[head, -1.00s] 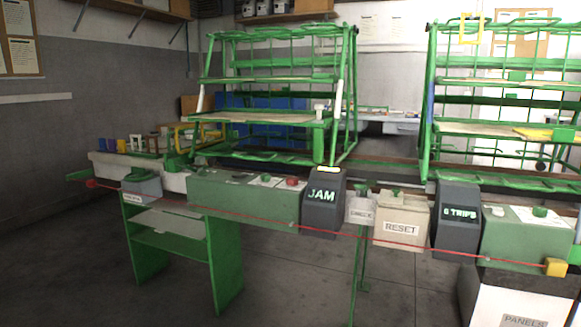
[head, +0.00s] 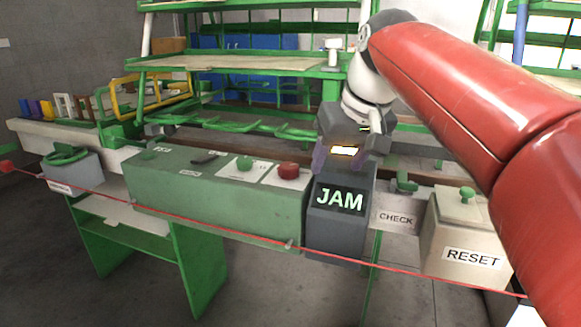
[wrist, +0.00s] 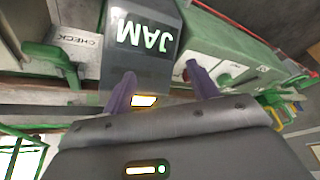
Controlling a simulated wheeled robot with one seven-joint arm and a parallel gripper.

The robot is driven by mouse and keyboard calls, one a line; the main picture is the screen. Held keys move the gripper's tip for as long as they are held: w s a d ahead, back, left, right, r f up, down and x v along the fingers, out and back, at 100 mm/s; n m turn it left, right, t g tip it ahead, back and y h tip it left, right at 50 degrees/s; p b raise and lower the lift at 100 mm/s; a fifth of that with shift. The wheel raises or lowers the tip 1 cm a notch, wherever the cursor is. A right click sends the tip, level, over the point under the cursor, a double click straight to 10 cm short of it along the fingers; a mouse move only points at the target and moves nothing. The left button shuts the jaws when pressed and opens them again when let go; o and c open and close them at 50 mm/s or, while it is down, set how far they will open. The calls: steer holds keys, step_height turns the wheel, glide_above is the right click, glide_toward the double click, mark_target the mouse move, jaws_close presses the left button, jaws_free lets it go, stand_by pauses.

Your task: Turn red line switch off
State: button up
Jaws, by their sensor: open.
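A thin red line (head: 222,226) runs along the front of the console, from a red end piece (head: 6,167) at the left to the lower right. The green console box (head: 215,205) has a dark lever-like switch (head: 205,158), a green button (head: 245,164) and a red button (head: 288,171) on top. I cannot tell which control is the red line switch. My gripper (head: 346,160) is open and empty over the dark JAM box (head: 340,225), right of the red button. In the wrist view my purple fingers (wrist: 161,70) stand apart in front of the JAM box (wrist: 150,45).
Right of JAM are a CHECK box (head: 396,218) and a beige RESET box (head: 466,240) with a green knob. A grey box with a green wheel (head: 66,155) is at the left. Green racks (head: 235,62) stand behind. Floor in front is open.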

steer(key=n, duration=0.2)
glide_toward(289, 166)
steer(key=f, duration=0.1)
steer(key=b+x, duration=0.1)
steer(key=x, duration=0.3)
steer(key=b+x, duration=0.2)
steer(key=x, duration=0.2)
steer(key=shift+w+a+r, duration=0.1)
steer(key=shift+w+r, duration=0.05)
steer(key=shift+w, duration=0.05)
steer(key=c, duration=1)
